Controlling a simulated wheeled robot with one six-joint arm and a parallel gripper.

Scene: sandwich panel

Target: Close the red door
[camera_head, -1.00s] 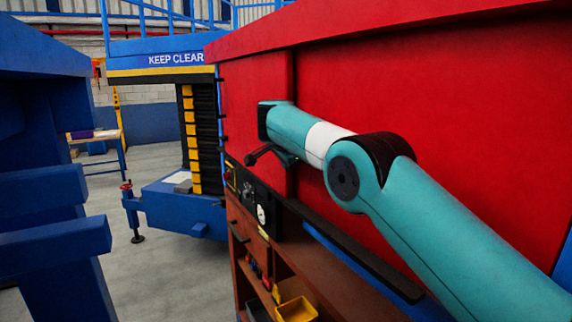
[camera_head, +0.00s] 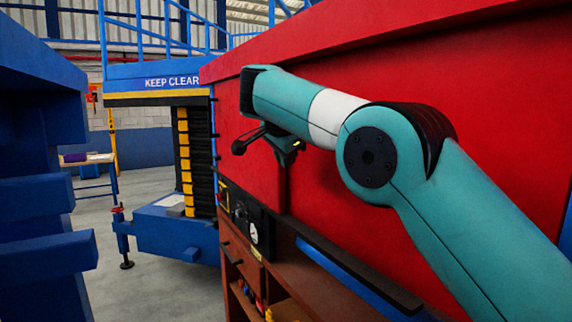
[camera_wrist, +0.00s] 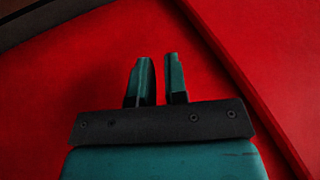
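The red door (camera_head: 232,120) is the left panel of the big red front in the head view. A seam shows below my wrist, but my arm hides much of the door's right side. How far the door stands open cannot be told. A black bar with a round knob (camera_head: 239,147) shows in front of the door; whether it is a door handle cannot be told. My gripper (camera_wrist: 161,62) points at a red surface in the wrist view. Its two fingers stand a little apart with nothing between them.
A brown shelf unit (camera_head: 245,262) with a dial panel (camera_head: 247,224) and bins stands below the red front. A blue lift with a "KEEP CLEAR" sign (camera_head: 172,83) stands behind. Blue structure (camera_head: 40,200) is close on the left. Grey floor between is clear.

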